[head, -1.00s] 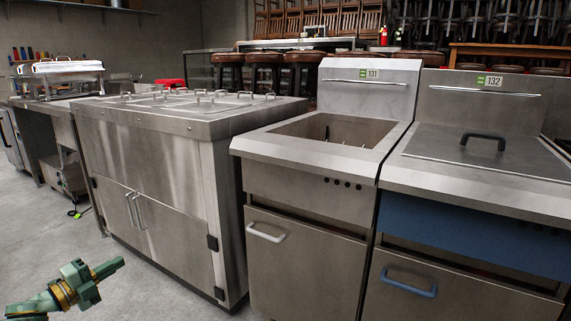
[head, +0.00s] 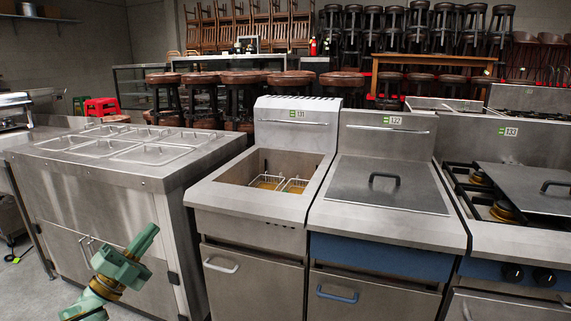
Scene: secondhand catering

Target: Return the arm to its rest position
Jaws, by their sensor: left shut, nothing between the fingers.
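My left gripper (head: 146,240), green with brass-coloured joints, is at the lower left, in front of the steel prep counter (head: 160,182) with its lidded pans. Its fingers are together and hold nothing. It is raised, pointing up and to the right, and looks clear of the counter. My right gripper is out of view.
Fryer 131 (head: 206,192) is open with two baskets inside. Fryer 132 (head: 335,220) has a black-handled lid (head: 388,187). Burner unit 133 (head: 510,133) stands at the right. Stools (head: 225,78) stand behind. Grey floor (head: 30,285) shows at the lower left.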

